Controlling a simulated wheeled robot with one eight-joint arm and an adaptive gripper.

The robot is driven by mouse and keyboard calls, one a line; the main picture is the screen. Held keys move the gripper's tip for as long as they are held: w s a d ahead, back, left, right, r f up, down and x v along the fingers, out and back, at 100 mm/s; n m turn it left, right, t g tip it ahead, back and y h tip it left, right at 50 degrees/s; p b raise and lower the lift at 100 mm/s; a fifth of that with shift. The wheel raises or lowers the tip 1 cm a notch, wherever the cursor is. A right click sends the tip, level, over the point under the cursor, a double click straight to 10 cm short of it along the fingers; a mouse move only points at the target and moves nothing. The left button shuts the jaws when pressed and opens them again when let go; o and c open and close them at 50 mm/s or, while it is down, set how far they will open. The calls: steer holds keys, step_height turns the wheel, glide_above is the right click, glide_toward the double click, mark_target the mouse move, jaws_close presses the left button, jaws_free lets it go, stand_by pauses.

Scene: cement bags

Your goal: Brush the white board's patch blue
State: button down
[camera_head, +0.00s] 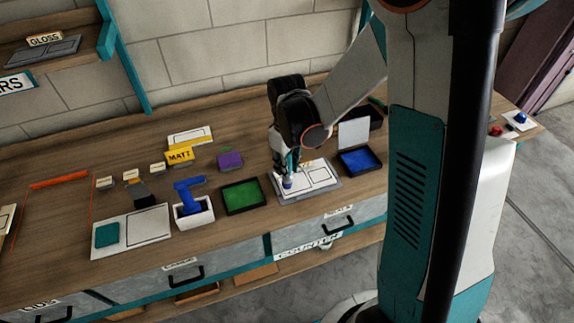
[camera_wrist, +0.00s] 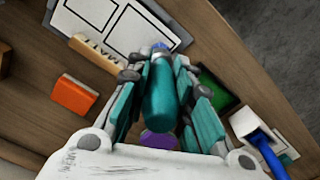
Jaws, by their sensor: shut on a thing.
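My gripper (camera_head: 288,163) is shut on a brush with a teal handle (camera_wrist: 162,92) and a blue tip (camera_head: 287,183). The brush points down over the left part of a white board (camera_head: 318,177), which has black-outlined patches and lies on a grey base. The patches look white in both views; the board shows at the top of the wrist view (camera_wrist: 100,12). The tip is at the board's edge region; whether it touches I cannot tell. A tray of blue paint (camera_head: 360,161) with a raised lid (camera_head: 353,133) stands just right of the board.
A green tray (camera_head: 243,196) lies left of the board. Another white board (camera_head: 148,227) bears a teal square. An orange block (camera_wrist: 75,97) shows in the wrist view.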

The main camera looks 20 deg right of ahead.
steer(key=shift+f+b, duration=0.7)
steer(key=shift+b, duration=0.15)
stand_by(1.4)
steer(key=shift+d, duration=0.2)
stand_by(0.4)
steer(key=shift+d, duration=0.85)
steer(key=shift+d, duration=0.1)
steer(key=shift+d, duration=0.9)
steer(key=shift+d+b, duration=0.2)
steer(key=shift+b, duration=0.1)
steer(key=shift+d, duration=0.85)
steer(key=shift+a, duration=0.15)
steer(key=shift+a, duration=0.9)
